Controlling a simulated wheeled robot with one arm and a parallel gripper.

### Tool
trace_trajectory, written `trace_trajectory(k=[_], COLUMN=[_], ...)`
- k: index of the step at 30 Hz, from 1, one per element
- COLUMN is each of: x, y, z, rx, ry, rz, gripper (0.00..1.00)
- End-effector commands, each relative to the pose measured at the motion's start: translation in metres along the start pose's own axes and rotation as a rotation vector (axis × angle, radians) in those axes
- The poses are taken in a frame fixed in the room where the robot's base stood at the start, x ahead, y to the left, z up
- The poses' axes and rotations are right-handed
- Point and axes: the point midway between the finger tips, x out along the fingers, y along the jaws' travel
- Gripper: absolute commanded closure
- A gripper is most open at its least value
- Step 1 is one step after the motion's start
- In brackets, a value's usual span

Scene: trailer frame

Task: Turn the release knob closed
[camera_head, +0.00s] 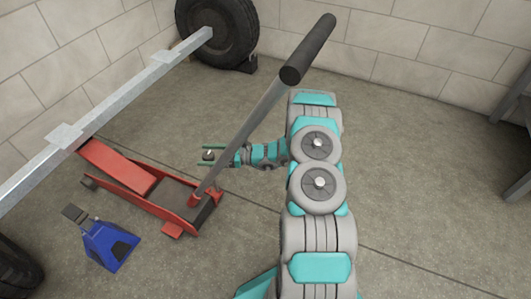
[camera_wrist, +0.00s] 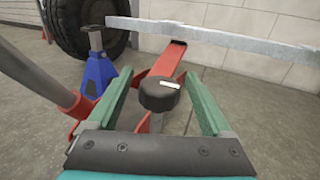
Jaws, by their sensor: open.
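The release knob (camera_wrist: 158,95) is a round black cap with a white mark pointing right, on a grey stem. It also shows as a small dark shape in the head view (camera_head: 208,155). My gripper (camera_head: 205,155) is open, with a green finger on either side of the knob. In the wrist view my gripper (camera_wrist: 159,74) shows gaps between both fingers and the knob. The red floor jack (camera_head: 143,183) stands below and left of my gripper in the head view. Its long handle (camera_head: 245,133) rises to a black grip.
A blue jack stand (camera_head: 108,244) stands beside the jack. The grey trailer beam (camera_head: 110,100) crosses above the jack, with a tire (camera_head: 222,35) at its far end. The jack handle passes close to my arm. A dark bench frame (camera_head: 515,150) is at right; floor between is clear.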

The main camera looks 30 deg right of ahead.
Motion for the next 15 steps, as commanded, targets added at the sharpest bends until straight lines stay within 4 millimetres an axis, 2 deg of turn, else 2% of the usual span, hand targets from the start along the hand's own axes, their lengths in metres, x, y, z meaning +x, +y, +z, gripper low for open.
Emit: trace_trajectory(k=[15], x=[-0.0003], y=[0.0002], z=[-0.0009], rx=[0.000], ry=[-0.002], rz=[0.162], gripper=[0.16])
